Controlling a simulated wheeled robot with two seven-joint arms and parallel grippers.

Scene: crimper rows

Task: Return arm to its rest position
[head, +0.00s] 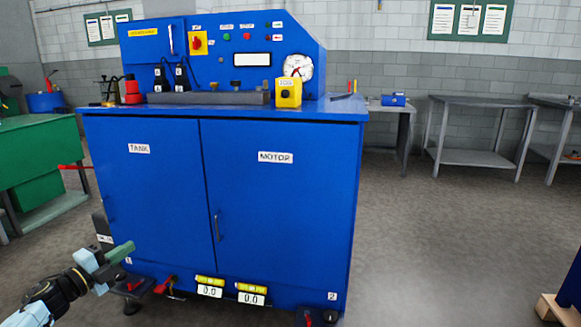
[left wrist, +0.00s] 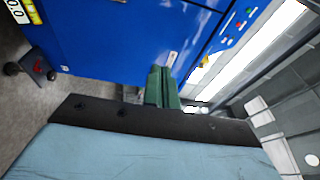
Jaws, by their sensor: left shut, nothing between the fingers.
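My left gripper (head: 122,250) is at the lower left of the head view, in front of the blue cabinet and low beside its tank door. Its green fingers are closed together with nothing between them. They also show in the left wrist view (left wrist: 163,86), with the blue cabinet behind them. My left arm comes in from the lower left corner. My right gripper is not in either view.
The large blue crimper cabinet (head: 280,210) fills the middle, its doors shut. A green machine (head: 40,150) stands at the left. Grey tables (head: 480,102) stand by the back wall. A wooden pallet (head: 556,310) is at the lower right. The floor right of the cabinet is clear.

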